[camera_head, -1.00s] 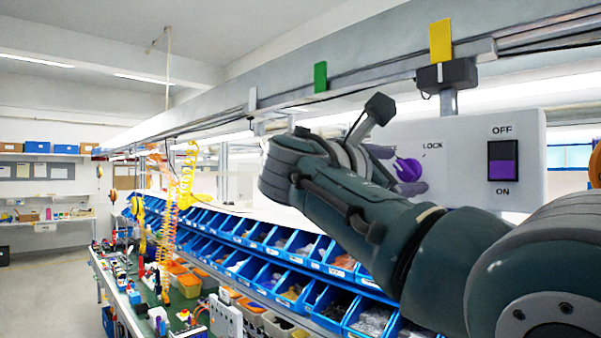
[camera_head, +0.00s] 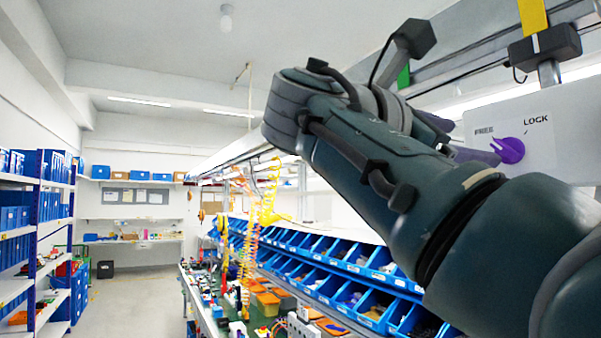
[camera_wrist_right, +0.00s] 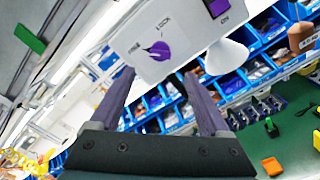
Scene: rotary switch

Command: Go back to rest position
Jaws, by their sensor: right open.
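The purple rotary knob (camera_head: 508,150) sits on a white switch panel (camera_head: 560,118) at the right of the head view. In the right wrist view the knob (camera_wrist_right: 159,50) points between the FREE and LOCK marks, nearer FREE. My right gripper (camera_wrist_right: 155,95) is open and empty, with its two purple fingers apart below the knob in that view and not touching it. In the head view my right arm hides most of the gripper; a purple finger (camera_head: 470,155) shows just left of the knob. My left gripper is not in view.
A purple rocker switch (camera_wrist_right: 217,8) is on the same panel. Rows of blue bins (camera_head: 330,265) stand below, over a cluttered green bench. A blue shelf rack (camera_head: 45,220) stands at the left, with open floor (camera_head: 130,300) between.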

